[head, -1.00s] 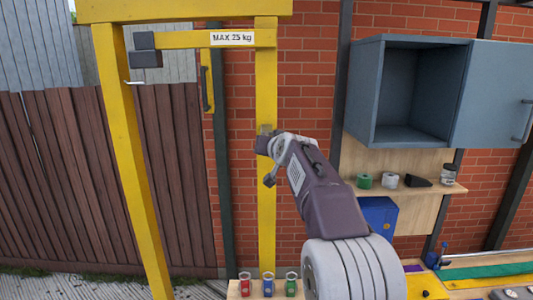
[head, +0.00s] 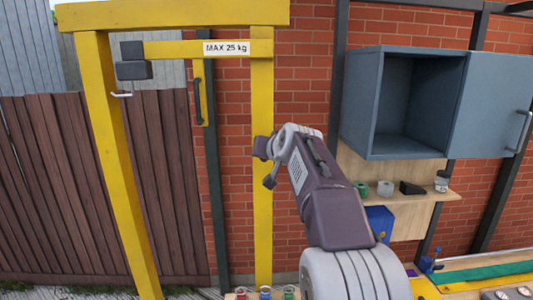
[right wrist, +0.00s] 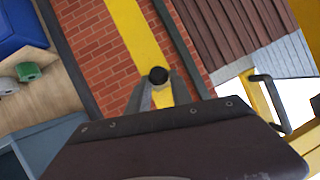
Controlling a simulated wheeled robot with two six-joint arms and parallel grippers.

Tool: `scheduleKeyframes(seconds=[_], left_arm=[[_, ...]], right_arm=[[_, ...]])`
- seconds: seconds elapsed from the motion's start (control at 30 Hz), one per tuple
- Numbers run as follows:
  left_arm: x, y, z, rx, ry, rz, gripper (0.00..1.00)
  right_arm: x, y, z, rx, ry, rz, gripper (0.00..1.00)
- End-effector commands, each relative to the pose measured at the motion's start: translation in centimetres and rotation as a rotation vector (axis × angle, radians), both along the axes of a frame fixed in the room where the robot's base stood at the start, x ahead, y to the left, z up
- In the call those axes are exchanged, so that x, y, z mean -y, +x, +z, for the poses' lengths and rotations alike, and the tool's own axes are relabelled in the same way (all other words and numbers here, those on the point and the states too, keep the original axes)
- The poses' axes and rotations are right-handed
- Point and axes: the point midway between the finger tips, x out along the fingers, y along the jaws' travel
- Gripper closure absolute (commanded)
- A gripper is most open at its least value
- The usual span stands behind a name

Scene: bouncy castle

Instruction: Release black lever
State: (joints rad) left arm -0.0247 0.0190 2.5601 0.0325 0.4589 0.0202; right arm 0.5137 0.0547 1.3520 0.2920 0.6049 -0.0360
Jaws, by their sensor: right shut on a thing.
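The black lever's round dark end (right wrist: 158,75) shows between my fingertips in the right wrist view, in front of a yellow post. My right gripper (right wrist: 160,90) is shut on it, one grey finger on each side. In the head view, my right gripper (head: 264,148) is at the yellow post (head: 262,220) below the beam with the "MAX 25 kg" label. There the lever is mostly hidden by the gripper and wrist. My left gripper is in neither view.
A yellow frame (head: 110,140) with a grey block (head: 133,62) on its beam stands left. A blue-grey cabinet (head: 375,100) is at right, above a wooden shelf (head: 425,195) with small items. Brick wall and brown fence stand behind. Small cups (head: 265,292) are at the bottom.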

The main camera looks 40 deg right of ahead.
Motion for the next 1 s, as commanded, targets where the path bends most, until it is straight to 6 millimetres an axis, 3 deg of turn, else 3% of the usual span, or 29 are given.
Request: scheduleKeyframes(seconds=[0.07,0.1,0.17,0.5,0.8,1.0], left_arm=[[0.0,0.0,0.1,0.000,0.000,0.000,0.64],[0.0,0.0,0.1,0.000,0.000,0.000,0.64],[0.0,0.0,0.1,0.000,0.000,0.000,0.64],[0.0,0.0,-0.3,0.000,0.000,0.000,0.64],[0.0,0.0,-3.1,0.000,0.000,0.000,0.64],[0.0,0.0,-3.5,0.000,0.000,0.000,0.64]], right_arm=[[0.0,0.0,1.0,0.024,-0.010,-0.003,1.00],[0.0,0.0,1.1,0.024,-0.010,-0.003,0.65],[0.0,0.0,1.0,0.022,-0.009,-0.003,0.52],[-0.1,-0.3,0.6,0.014,-0.007,-0.002,0.52],[-2.0,-5.6,2.8,0.018,-0.010,-0.003,0.52],[-2.7,-7.6,4.0,0.017,-0.008,-0.003,0.52]])
